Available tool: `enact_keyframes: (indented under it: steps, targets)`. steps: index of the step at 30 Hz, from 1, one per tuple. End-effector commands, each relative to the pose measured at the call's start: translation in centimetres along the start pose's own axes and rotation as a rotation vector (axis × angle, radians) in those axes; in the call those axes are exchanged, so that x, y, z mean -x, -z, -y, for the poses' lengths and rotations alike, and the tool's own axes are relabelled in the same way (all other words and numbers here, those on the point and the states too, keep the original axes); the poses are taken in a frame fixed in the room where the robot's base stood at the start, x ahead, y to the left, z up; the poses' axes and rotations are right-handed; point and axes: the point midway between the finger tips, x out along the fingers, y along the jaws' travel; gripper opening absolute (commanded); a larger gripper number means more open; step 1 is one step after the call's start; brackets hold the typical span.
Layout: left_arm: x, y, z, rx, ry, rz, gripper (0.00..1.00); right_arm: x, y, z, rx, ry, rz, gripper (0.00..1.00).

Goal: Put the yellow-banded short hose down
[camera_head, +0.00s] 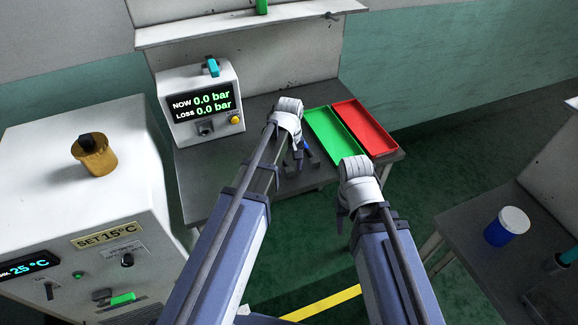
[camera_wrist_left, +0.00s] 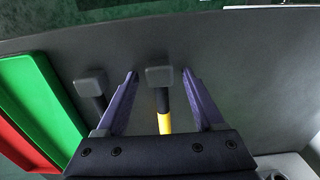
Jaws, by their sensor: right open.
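The yellow-banded short hose (camera_wrist_left: 164,122) has a dark grey block-like end and lies between the fingers of my left gripper (camera_wrist_left: 160,76) in the left wrist view. The fingers are spread, with a visible gap on each side of the hose. The hose appears to rest on the grey bench (camera_wrist_left: 235,50); its near end is hidden by the gripper body. In the head view my left gripper (camera_head: 300,152) is low over the bench, mostly hidden by its wrist. My right gripper (camera_head: 341,214) is open, below its wrist, off the bench's front edge, and shows only in part.
A second dark hose (camera_wrist_left: 93,90) lies just left of the left gripper. A green tray (camera_head: 333,136) and a red tray (camera_head: 366,128) sit at the bench's right. A pressure tester (camera_head: 200,105) reading 0.0 bar stands at the left.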

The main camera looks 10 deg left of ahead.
Motion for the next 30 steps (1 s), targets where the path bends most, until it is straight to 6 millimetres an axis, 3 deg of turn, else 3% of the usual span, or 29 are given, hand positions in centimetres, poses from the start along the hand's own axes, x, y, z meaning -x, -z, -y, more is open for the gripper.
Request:
enact_keyframes:
  steps: [14, 30]
  targets:
    - [1.3, 0.0, 0.0, 0.0, 0.0, 0.0, 0.69, 1.3, -0.1, -0.1, 0.0, 0.0, 0.0, 0.5]
    - [9.1, 0.0, 0.0, 0.0, 0.0, 0.0, 0.69, 9.1, -0.5, -0.9, 0.0, 0.0, 0.0, 0.5]
